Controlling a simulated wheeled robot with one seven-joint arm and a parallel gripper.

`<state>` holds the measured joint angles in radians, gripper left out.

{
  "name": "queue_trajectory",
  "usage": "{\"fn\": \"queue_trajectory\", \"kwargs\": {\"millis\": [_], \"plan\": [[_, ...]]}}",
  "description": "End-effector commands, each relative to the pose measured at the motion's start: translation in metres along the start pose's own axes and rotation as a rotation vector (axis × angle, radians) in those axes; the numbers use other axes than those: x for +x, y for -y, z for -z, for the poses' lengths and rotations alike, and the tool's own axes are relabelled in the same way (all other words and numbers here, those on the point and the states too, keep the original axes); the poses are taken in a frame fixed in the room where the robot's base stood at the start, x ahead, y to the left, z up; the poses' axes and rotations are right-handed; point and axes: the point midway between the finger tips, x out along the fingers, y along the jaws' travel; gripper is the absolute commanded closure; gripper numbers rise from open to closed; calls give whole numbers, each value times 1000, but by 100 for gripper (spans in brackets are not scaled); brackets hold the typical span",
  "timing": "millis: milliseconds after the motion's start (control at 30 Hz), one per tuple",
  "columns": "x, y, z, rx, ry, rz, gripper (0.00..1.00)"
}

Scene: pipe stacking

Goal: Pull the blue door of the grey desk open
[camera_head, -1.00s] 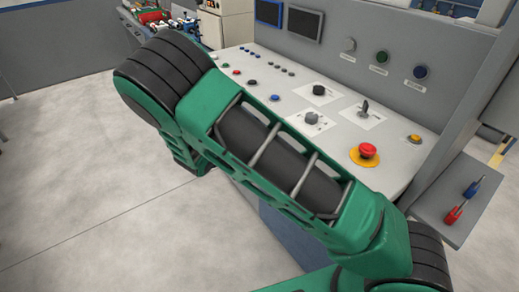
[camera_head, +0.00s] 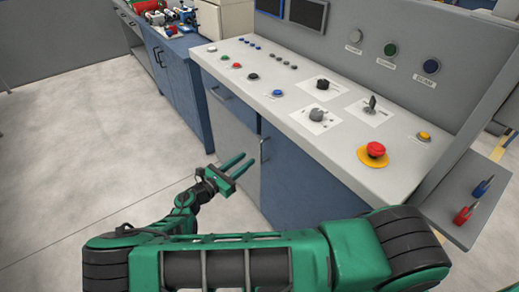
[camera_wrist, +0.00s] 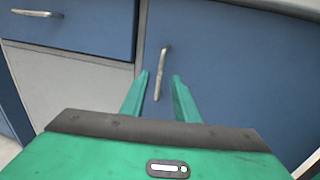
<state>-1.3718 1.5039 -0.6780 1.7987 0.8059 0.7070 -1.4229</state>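The grey desk (camera_head: 300,118) has a sloped control panel on top and a blue door (camera_head: 300,185) on its front, which is shut. The door's upright metal handle (camera_wrist: 162,72) is near its left edge; it also shows in the head view (camera_head: 264,150). My gripper (camera_head: 247,160) is in front of the desk, to the left of the handle in the head view. In the wrist view my gripper (camera_wrist: 160,85) is open, and the handle appears between its two fingers. I cannot tell how far the fingertips are from the handle; nothing is held.
A blue drawer (camera_wrist: 75,25) with its own handle is left of the door, above a grey panel (camera_wrist: 70,85). A red emergency button (camera_head: 375,150) and several knobs are on the desk top. A side shelf (camera_head: 450,215) holds screwdrivers. Floor (camera_head: 90,150) at left is clear.

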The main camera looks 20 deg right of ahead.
Motion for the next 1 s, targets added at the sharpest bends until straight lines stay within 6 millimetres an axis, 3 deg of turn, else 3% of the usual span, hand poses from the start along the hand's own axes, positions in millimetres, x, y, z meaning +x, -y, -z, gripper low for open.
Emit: {"fn": "queue_trajectory", "kwargs": {"millis": [300,500,933,967,1000], "plan": [[61,4,0,0,-1,11,72],[86,4,0,1,-2,11,72],[96,4,0,1,-2,9,72],[96,4,0,1,-2,9,74],[96,4,0,1,-2,9,84]]}}
